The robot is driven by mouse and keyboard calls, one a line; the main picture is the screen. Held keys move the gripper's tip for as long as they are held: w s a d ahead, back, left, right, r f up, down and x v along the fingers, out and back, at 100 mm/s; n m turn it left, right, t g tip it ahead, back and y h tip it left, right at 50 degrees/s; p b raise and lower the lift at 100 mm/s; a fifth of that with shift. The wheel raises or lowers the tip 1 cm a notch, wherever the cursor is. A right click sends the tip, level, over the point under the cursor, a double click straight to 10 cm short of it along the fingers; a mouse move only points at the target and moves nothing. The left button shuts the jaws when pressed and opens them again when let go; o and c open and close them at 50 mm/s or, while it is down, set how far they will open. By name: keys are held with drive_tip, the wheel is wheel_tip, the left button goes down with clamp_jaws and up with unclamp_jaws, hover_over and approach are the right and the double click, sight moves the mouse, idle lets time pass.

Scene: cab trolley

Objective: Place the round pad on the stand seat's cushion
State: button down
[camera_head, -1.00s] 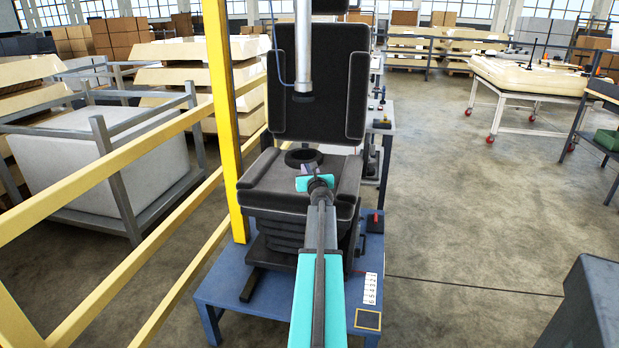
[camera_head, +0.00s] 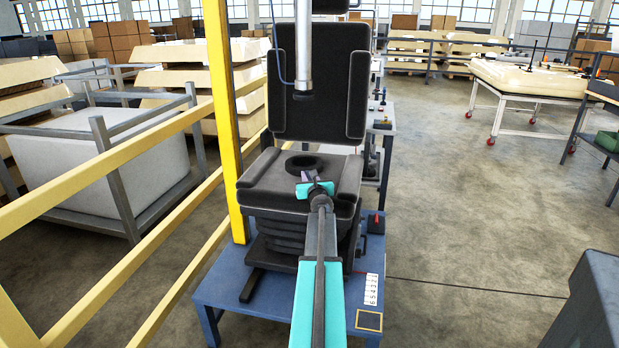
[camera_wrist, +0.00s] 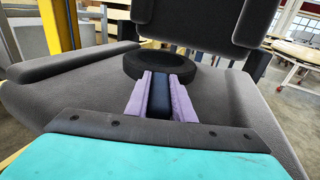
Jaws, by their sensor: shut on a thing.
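The round pad (camera_head: 305,163) is a black disc with a raised rim. In the head view it is over the middle of the stand seat's grey cushion (camera_head: 268,177), in front of the backrest. In the wrist view the pad (camera_wrist: 160,66) lies flat above or on the cushion (camera_wrist: 70,92); I cannot tell whether it touches. My gripper (camera_head: 312,180) is low over the cushion's front part. Its purple fingers (camera_wrist: 160,92) are shut on a dark bar that runs to the pad's near edge.
The black backrest (camera_head: 316,85) stands behind the cushion, with a grey vertical tube (camera_head: 304,45) hanging before it. A yellow post (camera_head: 224,115) and rails are close on the left. The blue stand table (camera_head: 232,292) is below.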

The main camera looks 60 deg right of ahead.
drive_tip(key=shift+a+f+b, duration=0.15)
drive_tip(key=shift+f+b, duration=0.2)
drive_tip(key=shift+f, duration=0.2)
drive_tip(key=c, duration=1.5)
unclamp_jaws()
drive_tip(key=shift+s+f, duration=0.1)
drive_tip(key=shift+f, duration=0.05)
drive_tip(key=shift+c, duration=0.2)
drive_tip(key=shift+r+p, duration=0.6)
drive_tip(key=shift+p, duration=0.05)
drive_tip(key=shift+r+v, duration=0.2)
drive_tip(key=shift+v, duration=2.15)
drive_tip(key=v, duration=0.7)
